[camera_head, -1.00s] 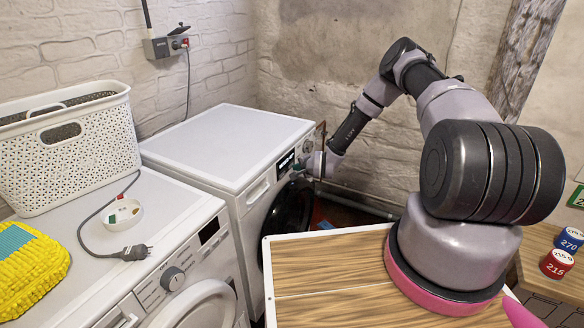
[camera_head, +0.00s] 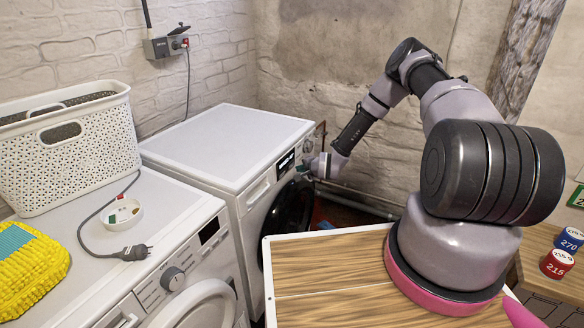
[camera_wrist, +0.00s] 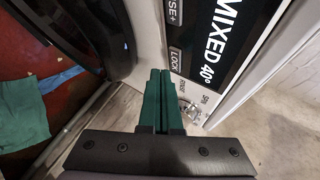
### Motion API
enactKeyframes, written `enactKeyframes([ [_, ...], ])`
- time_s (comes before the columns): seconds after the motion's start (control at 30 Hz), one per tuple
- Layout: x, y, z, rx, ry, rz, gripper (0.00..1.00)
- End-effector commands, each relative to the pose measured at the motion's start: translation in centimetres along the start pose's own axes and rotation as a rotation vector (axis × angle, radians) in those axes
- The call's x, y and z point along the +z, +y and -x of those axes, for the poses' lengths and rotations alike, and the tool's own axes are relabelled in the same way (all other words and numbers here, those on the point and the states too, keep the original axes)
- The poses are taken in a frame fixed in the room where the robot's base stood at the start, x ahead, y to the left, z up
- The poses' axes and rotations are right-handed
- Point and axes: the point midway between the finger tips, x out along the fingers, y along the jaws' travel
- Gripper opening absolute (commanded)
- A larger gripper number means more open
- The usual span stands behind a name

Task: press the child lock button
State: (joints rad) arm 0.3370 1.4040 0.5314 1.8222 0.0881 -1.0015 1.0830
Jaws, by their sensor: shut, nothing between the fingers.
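The far washing machine (camera_head: 232,150) has a front panel with a dark display (camera_head: 286,162). In the wrist view the display (camera_wrist: 222,45) reads "MIXED 40°". A dark label reading "LOCK" (camera_wrist: 175,60) sits on the pale panel beside the display, with another label ending in "SE+" above it. My gripper (camera_wrist: 159,72) has green fingers pressed together with nothing between them. Its tips appear just left of the LOCK label; I cannot tell whether they touch the panel. In the head view my gripper (camera_head: 304,167) is at the panel's right end, partly hidden by the wrist.
A round knob (camera_wrist: 188,108) is close to the right of my fingers. The dark round door (camera_head: 291,208) is below the panel. A green cloth (camera_wrist: 22,115) lies over the red floor. A near washer (camera_head: 160,245) carries a white basket (camera_head: 75,165).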

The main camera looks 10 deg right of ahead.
Motion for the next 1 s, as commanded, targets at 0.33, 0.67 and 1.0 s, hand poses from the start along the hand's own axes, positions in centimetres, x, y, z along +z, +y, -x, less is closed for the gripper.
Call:
enactKeyframes([
  [0.33,-1.8,1.8,2.3,0.002,0.002,-0.002,0.0],
  [0.67,-2.5,2.5,3.4,0.0,0.001,0.0,0.0],
  [1.0,-2.5,2.5,3.4,0.0,0.001,0.0,0.0],
])
